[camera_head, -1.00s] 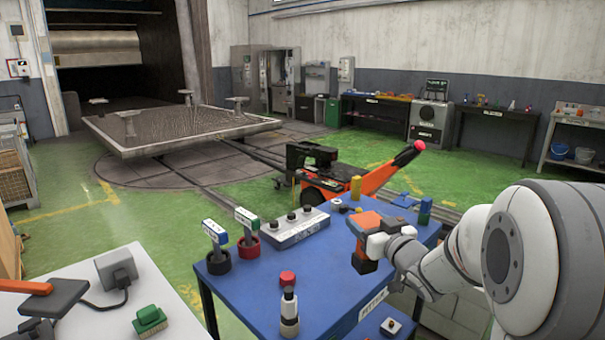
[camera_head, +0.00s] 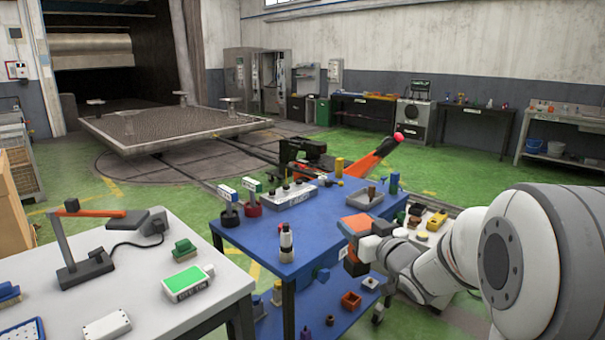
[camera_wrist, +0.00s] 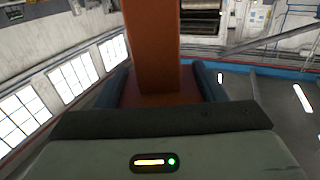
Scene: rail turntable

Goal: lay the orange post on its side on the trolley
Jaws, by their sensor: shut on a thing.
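My gripper (camera_head: 357,238) is shut on the orange post (camera_head: 357,223) and holds it in front of the blue two-level stand's right end. In the wrist view the post (camera_wrist: 152,45) rises between the two fingers (camera_wrist: 160,84), and its far end runs out of the picture. A blue stand (camera_head: 300,252) with a top and a lower shelf fills the middle of the head view. A pale surface (camera_head: 428,238) with small dark and yellow items shows behind my wrist. I cannot tell for sure which of these is the trolley.
On the blue stand are a grey-white bottle-like piece (camera_head: 286,243), two labelled upright pieces, a white switch box (camera_head: 289,195), a grey tray (camera_head: 362,201) and a yellow cylinder (camera_head: 339,167). A white table (camera_head: 150,290) with a lamp stands front left.

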